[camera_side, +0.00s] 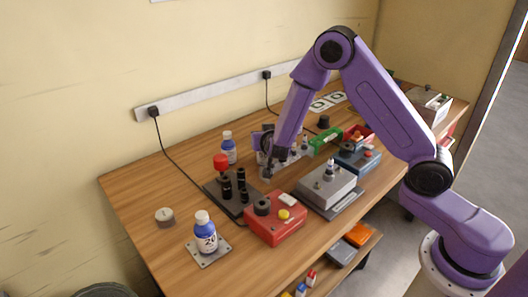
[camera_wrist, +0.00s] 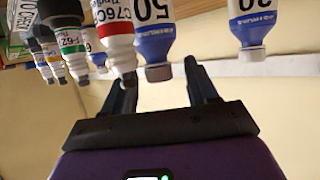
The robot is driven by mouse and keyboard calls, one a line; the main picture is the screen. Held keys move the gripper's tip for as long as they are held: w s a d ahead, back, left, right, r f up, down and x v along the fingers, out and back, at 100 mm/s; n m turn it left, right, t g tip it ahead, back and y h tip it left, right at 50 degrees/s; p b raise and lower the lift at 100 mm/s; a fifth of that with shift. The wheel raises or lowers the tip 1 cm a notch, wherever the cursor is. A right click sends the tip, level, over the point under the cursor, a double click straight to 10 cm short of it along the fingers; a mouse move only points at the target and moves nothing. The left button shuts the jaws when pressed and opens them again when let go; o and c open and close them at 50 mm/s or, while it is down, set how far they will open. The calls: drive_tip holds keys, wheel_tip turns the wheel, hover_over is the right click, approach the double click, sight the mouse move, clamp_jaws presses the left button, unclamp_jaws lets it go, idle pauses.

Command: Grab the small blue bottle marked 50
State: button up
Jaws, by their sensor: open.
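The small bottle marked 50 (camera_wrist: 153,38) hangs upside down in the wrist view, with a blue band and a grey cap. My gripper (camera_wrist: 157,78) is open, and its two dark fingers point toward this bottle. The cap appears between the fingertips; I cannot tell how far apart they are in depth. In the side view, my gripper (camera_side: 267,166) is low over the back middle of the table. I cannot make out the bottle marked 50 there; my gripper may hide it.
A bottle with a red label (camera_wrist: 115,30) crowds the left side of the bottle marked 50. Another blue-banded bottle (camera_wrist: 251,28) stands right. In the side view, a white-capped bottle (camera_side: 228,152), a red-knobbed fixture (camera_side: 220,163) and a red box (camera_side: 275,226) are near. A blue bottle (camera_side: 205,238) stands front left.

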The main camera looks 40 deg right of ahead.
drive_tip(key=shift+w+d+f, duration=0.25)
drive_tip(key=shift+w+d, duration=0.05)
drive_tip(key=shift+w, duration=0.25)
clamp_jaws()
